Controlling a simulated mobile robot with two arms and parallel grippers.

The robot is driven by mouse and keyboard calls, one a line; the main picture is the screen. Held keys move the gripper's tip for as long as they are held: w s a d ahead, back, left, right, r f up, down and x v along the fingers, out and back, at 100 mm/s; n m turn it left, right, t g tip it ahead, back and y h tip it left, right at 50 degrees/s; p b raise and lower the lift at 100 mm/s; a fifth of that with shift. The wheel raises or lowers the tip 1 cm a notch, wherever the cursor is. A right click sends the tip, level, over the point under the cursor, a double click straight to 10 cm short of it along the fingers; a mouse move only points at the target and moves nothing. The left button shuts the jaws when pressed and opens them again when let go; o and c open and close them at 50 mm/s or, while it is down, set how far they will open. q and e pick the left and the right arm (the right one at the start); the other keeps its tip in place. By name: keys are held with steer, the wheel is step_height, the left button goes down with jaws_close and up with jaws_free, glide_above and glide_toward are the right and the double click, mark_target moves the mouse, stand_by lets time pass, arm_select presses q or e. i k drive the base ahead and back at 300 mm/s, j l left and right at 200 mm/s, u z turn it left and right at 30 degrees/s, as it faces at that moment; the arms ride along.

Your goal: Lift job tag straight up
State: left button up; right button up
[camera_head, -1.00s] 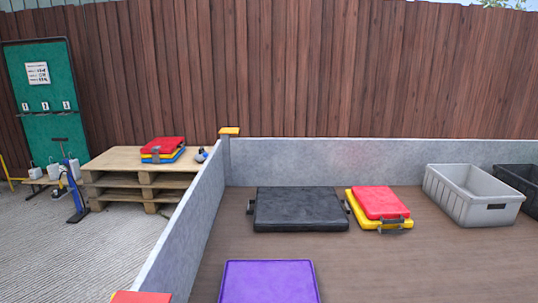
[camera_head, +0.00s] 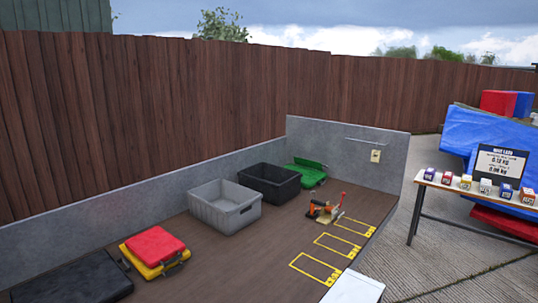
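A small cream tag (camera_head: 375,156), which looks like the job tag, hangs against the grey end wall (camera_head: 320,140) below a thin rail (camera_head: 362,142). It has a dark mark on it, too small to read. Neither of my grippers is in view, so nothing is seen touching the tag.
On the brown deck (camera_head: 220,265) are a grey crate (camera_head: 225,206), a black crate (camera_head: 268,183), a green folded item (camera_head: 307,171), an orange-and-red tool (camera_head: 324,209), yellow outlines (camera_head: 315,269) and red-yellow pads (camera_head: 154,249). A table (camera_head: 470,186) with small boxes stands right.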

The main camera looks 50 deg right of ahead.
mark_target(375, 154)
steer(key=z, duration=2.4)
steer(key=i+l, duration=0.35)
steer(key=l, duration=0.15)
steer(key=i+l, duration=0.35)
steer(key=l, duration=0.15)
